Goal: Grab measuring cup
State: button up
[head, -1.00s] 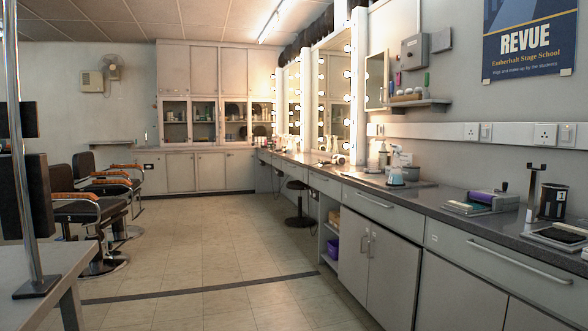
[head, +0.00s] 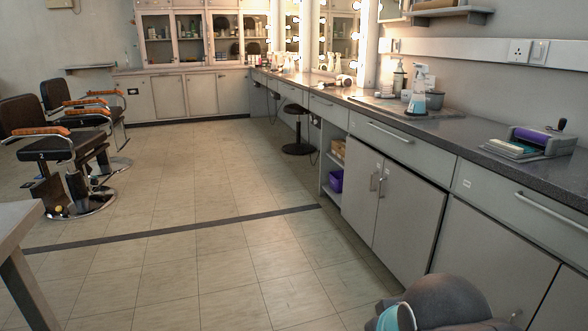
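I cannot pick out a measuring cup for sure in the head view. A small grey cup-like container (head: 434,100) stands on the counter behind a clear spray bottle with a blue-green base (head: 419,92); I cannot tell whether it is a measuring cup. A rounded grey part of my own arm with a blue-green cap shows at the bottom right. My gripper is not in view.
The long dark counter (head: 470,138) runs along the right wall above grey cabinets (head: 390,195). A purple-topped device (head: 543,140) sits on it. Salon chairs (head: 62,150) and a table corner (head: 18,215) are at left. The tiled floor (head: 190,180) between is clear.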

aim_at(386, 88)
jog(key=i, duration=3.4)
jog(key=z, duration=0.05)
